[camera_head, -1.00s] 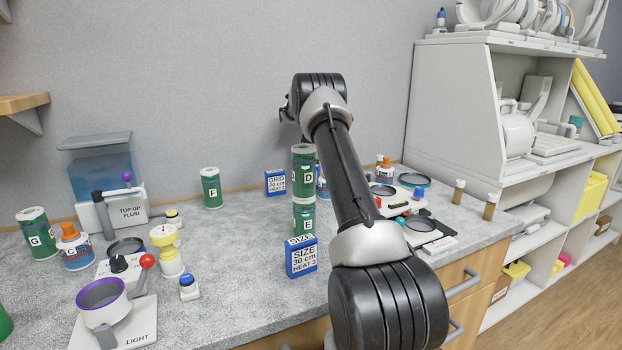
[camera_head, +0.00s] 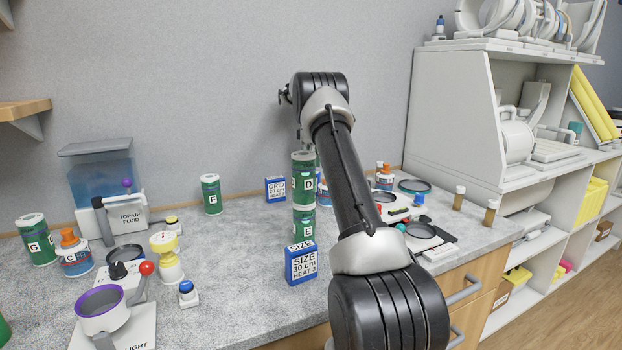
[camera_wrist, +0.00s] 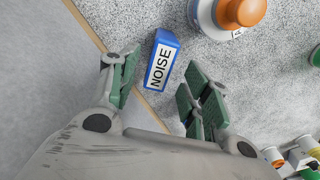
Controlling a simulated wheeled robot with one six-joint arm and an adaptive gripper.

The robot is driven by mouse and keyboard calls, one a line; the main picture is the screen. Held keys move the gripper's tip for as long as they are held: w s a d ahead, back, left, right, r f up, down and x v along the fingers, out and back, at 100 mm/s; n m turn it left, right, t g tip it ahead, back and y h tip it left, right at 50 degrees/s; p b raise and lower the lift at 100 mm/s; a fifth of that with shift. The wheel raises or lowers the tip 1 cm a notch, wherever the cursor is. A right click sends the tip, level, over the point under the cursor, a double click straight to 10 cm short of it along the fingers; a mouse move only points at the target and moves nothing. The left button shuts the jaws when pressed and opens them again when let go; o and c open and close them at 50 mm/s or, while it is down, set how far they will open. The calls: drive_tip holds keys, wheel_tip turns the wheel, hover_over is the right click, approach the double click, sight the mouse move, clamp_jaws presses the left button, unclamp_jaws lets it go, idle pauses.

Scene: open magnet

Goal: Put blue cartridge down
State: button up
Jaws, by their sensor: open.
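Two other blue cartridges stand on the counter there: one marked SIZE (camera_head: 301,264) at the front and one marked GRID (camera_head: 275,189) near the wall.
An orange-capped bottle (camera_wrist: 237,12) stands right of the NOISE cartridge. Green canisters D (camera_head: 303,180) and E (camera_head: 304,221) stand left of my arm, and F (camera_head: 211,194) farther left. The counter (camera_head: 235,240) is bare between F and the SIZE cartridge.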

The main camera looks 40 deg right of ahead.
drive_tip(key=r, duration=0.4)
drive_tip(key=shift+s+a+r, duration=0.1)
drive_tip(key=shift+a+r, duration=0.3)
drive_tip(key=s+a+r+m+t, duration=0.2)
drive_tip(key=s+a+r+m, duration=0.1)
drive_tip(key=s+a+r, duration=1.3)
drive_tip(key=s+a+f+m+t, duration=0.1)
drive_tip(key=s+a, duration=0.3)
drive_tip(key=s, duration=0.3)
drive_tip(key=s+a+f+m, duration=0.1)
drive_tip(key=s+a+f, duration=0.1)
drive_tip(key=s+a, duration=0.35)
drive_tip(key=s+a+f+m, duration=0.1)
drive_tip(key=s+f, duration=0.3)
drive_tip(key=s, duration=0.3)
drive_tip(key=s+a+f+t, duration=0.1)
drive_tip(key=s+f, duration=0.3)
drive_tip(key=s, duration=0.4)
drive_tip(key=shift+f+m, duration=0.25)
drive_tip(key=shift+m, duration=0.15)
drive_tip(key=shift+s, duration=0.1)
